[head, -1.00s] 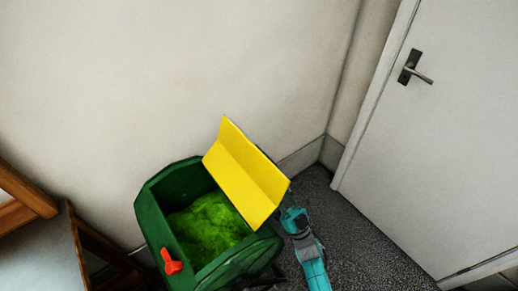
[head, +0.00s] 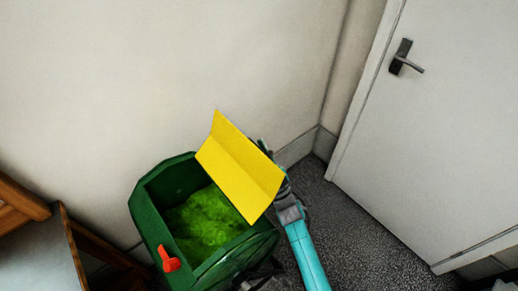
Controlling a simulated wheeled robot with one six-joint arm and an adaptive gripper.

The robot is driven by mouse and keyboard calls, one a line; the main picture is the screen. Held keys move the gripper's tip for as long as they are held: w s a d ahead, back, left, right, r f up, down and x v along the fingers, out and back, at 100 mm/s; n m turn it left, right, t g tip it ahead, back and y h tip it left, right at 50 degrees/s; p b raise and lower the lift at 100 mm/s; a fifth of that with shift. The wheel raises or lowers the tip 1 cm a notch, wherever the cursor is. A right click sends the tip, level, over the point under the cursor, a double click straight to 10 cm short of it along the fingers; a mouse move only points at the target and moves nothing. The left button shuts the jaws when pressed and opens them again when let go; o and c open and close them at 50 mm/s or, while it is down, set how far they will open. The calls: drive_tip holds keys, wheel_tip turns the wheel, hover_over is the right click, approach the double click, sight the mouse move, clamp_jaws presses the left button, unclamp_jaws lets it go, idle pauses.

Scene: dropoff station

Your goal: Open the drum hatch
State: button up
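The green drum (head: 150,213) stands by the wall with its top opening uncovered and green material (head: 204,222) inside. The yellow hatch (head: 240,170), a bent plate, stands raised and tilted along the right side of the opening. A red latch or handle (head: 168,260) is on the drum's front left. My gripper (head: 264,147) is behind the hatch, with dark finger parts showing past its upper right edge. The hatch hides most of the gripper, so its opening and any contact with the hatch cannot be seen.
A white door (head: 440,130) with a dark handle (head: 405,60) is at the right. Grey floor (head: 350,235) is clear between drum and door. A wooden chair or bench (head: 35,240) stands close at the left. The wall (head: 150,80) is behind the drum.

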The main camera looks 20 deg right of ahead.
sight(253, 154)
clamp_jaws()
drive_tip(key=shift+r, duration=0.1)
drive_tip(key=shift+a+r+n+y, duration=0.25)
drive_tip(key=shift+n+y, duration=0.25)
drive_tip(key=shift+n, duration=0.1)
drive_tip(key=a+r+n+y, duration=0.1)
drive_tip(key=s+a+r+n+g+y, duration=0.1)
drive_tip(key=shift+a+r, duration=0.2)
drive_tip(key=shift+a, duration=0.1)
unclamp_jaws()
drive_tip(key=shift+f, duration=0.1)
